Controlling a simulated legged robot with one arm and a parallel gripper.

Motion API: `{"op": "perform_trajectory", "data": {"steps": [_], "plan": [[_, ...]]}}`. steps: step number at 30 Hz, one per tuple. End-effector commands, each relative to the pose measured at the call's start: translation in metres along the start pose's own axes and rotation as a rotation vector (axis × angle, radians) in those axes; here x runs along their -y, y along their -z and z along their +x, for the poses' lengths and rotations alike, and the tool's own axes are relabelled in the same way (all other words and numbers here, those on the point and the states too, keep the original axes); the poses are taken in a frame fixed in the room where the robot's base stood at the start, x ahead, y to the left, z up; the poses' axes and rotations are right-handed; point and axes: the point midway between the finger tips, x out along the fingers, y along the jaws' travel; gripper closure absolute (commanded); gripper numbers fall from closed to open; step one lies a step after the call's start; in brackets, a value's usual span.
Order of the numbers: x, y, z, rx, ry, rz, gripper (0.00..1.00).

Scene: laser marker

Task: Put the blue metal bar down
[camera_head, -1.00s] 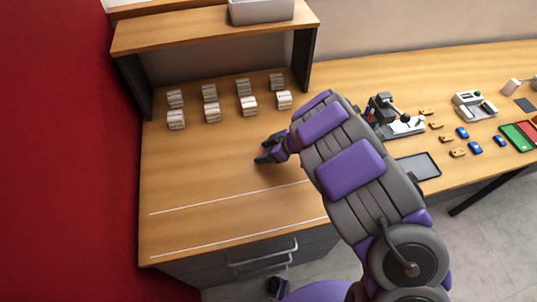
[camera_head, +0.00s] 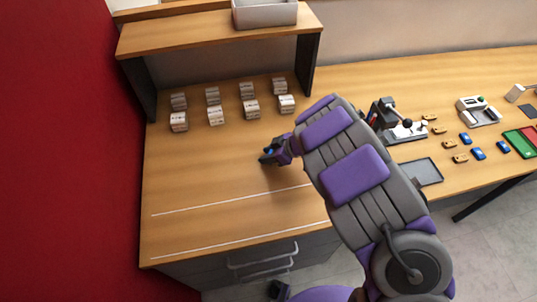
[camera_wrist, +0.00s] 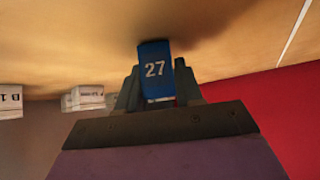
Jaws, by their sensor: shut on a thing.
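The blue metal bar (camera_wrist: 155,68), marked 27, is between the jaws of my gripper (camera_wrist: 157,85) in the wrist view. Its far end sticks out past the fingertips, close to the wooden table surface. In the head view my gripper (camera_head: 270,157) is low over the left part of the table, in front of the rows of white blocks. A small bit of blue shows at its jaws there. I cannot tell whether the bar touches the table.
Several white labelled blocks (camera_head: 216,116) stand in two rows below a wooden shelf (camera_head: 215,32). Two white lines cross the clear table (camera_head: 200,185) in front. A marking machine (camera_head: 385,112), a grey tray (camera_head: 421,171) and several small blue and tan pieces lie to the right.

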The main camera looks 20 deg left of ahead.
Motion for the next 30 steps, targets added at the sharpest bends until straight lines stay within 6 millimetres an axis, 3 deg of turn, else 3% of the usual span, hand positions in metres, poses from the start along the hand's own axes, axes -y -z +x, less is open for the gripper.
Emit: {"op": "perform_trajectory", "data": {"steps": [8, 14, 30], "plan": [[-0.001, 0.025, -0.026, -0.003, -0.003, -0.003, 1.00], [0.019, 0.011, -0.038, 0.003, -0.003, 0.002, 1.00], [0.094, -0.034, -0.095, 0.003, -0.003, 0.003, 1.00]]}}
